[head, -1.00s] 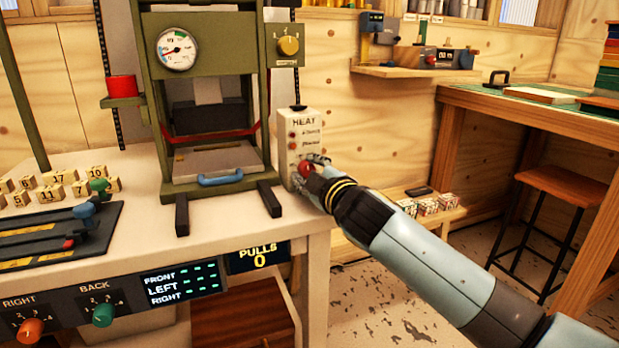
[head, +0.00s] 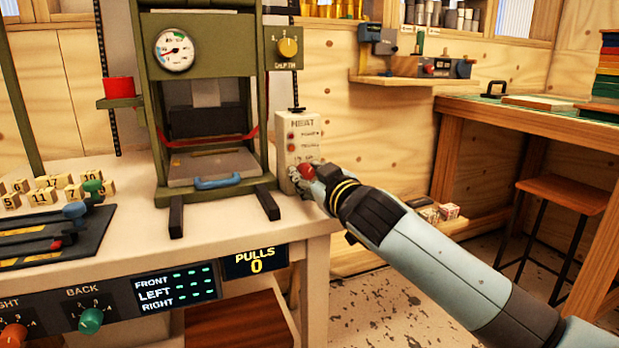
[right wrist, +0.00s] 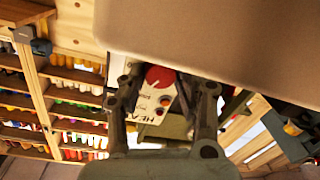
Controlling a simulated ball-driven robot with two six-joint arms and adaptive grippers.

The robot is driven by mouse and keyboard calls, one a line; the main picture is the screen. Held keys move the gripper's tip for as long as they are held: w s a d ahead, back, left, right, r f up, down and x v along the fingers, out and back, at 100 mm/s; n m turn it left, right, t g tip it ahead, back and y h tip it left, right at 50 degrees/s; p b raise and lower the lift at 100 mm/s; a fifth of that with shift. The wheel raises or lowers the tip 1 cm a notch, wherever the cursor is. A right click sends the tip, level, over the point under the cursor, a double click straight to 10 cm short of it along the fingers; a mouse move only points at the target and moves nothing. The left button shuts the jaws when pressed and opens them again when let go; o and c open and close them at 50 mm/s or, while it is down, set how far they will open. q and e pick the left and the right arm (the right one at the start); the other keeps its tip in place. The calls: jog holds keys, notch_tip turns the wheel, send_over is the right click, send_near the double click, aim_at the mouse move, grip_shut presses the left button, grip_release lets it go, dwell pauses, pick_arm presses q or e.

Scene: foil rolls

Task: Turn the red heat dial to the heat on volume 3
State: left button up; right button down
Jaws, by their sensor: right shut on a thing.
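The red heat dial (head: 306,171) sits low on the front of the cream HEAT box (head: 301,128), beside the green press on the bench. In the right wrist view the dial (right wrist: 159,77) shows between my fingers, with its white pointer mark. My right gripper (head: 299,180) is at the dial, shut on it, with the fingers on either side of it. The gripper partly hides the lower box, and the small markings around the dial cannot be read. My left gripper is not in view.
The green press (head: 207,60) with a gauge (head: 174,50) and yellow depth knob (head: 288,47) stands left of the box. Levers and numbered blocks (head: 45,197) lie farther left on the bench (head: 130,230). A stool (head: 565,190) stands at right.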

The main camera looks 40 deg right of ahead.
jog(key=shift+f, duration=0.15)
jog(key=c, duration=0.9)
grip_release()
jog(key=shift+c, duration=0.2)
jog(key=shift+s, duration=0.1)
jog(key=s+a, duration=0.2)
jog(key=s, duration=0.9)
jog(key=shift+s+r, duration=0.35)
